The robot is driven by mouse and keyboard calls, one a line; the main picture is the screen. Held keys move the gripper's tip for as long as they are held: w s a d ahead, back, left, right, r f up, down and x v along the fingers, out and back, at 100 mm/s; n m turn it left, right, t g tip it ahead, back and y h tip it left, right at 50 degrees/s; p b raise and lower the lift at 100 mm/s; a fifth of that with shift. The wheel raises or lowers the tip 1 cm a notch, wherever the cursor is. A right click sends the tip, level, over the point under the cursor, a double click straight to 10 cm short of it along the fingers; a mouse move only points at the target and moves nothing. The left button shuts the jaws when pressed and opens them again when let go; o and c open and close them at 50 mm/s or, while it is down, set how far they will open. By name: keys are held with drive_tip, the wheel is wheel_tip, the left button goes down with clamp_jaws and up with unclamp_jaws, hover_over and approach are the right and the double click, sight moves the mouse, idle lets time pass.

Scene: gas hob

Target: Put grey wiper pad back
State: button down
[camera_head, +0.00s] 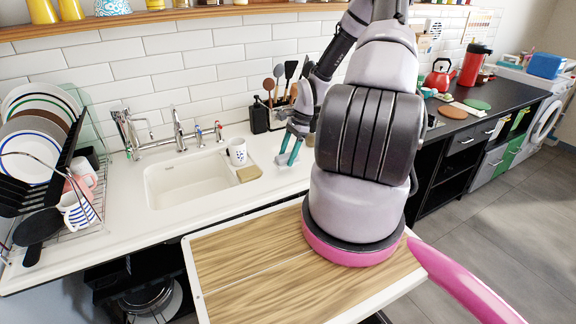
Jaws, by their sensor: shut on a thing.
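The grey wiper pad (287,161) is a small pale grey piece just right of the sink, on or just above the white counter; I cannot tell whether it touches the counter. My gripper (288,156), with teal fingers, points down and is shut on the pad. The fingers cover part of the pad, and my arm hides the counter to its right.
A white patterned mug (237,151) and a tan sponge (248,174) stand left of the gripper, beside the sink (187,179). A dish rack (75,205) is at the far left.

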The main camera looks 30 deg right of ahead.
wheel_tip(320, 180, down, 4)
drive_tip(key=shift+f, duration=0.1)
drive_tip(key=shift+c, duration=0.2)
unclamp_jaws()
